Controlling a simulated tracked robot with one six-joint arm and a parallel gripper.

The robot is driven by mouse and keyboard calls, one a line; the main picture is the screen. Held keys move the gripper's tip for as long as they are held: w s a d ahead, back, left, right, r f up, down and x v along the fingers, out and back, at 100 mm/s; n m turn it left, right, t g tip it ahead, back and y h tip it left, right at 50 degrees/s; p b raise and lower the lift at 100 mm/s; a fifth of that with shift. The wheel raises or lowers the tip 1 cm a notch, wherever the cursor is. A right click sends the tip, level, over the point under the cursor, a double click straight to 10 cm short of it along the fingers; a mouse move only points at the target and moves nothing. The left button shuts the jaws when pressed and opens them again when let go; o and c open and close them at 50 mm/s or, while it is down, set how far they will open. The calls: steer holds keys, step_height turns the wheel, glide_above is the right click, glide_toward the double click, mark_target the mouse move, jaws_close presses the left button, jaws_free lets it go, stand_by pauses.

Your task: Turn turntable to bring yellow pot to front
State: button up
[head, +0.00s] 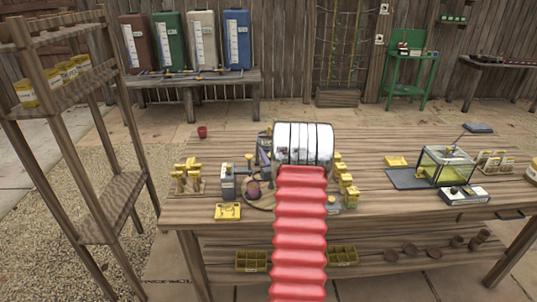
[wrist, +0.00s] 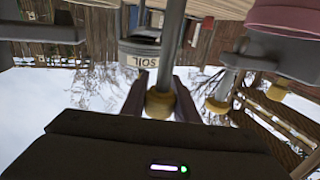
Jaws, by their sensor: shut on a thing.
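The wooden turntable (head: 262,205) lies on the table, partly hidden behind my arm. A dark purple pot (head: 253,190) shows at its left. In the wrist view my gripper (wrist: 160,98) is shut on a yellow knob (wrist: 160,105) at the end of a grey post, with one finger on each side. A pink pot (wrist: 290,18) shows at the top right of that view. I cannot make out a yellow pot on the turntable; my arm hides much of it.
Yellow-topped posts (head: 188,178) and a grey vise-like device (head: 229,185) stand left of the turntable. Several yellow blocks (head: 347,185) stand right of my arm. A glass tank (head: 446,166) is farther right. A small red pot (head: 202,132) stands at the back left.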

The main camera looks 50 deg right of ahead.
steer(key=shift+m+g+h, duration=0.4)
steer(key=shift+h, duration=0.1)
steer(key=shift+s+d+m+g+h, duration=0.2)
steer(key=shift+m+g+h, duration=0.65)
steer(key=shift+g, duration=0.15)
steer(key=shift+s+d+m+g+h, duration=0.15)
steer(key=shift+s+m+g+h, duration=0.1)
steer(key=shift+m+g+h, duration=0.65)
steer(key=shift+s+d+m+g+h, duration=0.2)
steer(key=shift+m+g+h, duration=0.55)
steer(key=shift+g, duration=0.35)
steer(key=o, duration=1.1)
steer(key=shift+c, duration=0.2)
steer(key=shift+s, duration=0.1)
steer(key=v, duration=1.3)
steer(key=shift+a, duration=0.35)
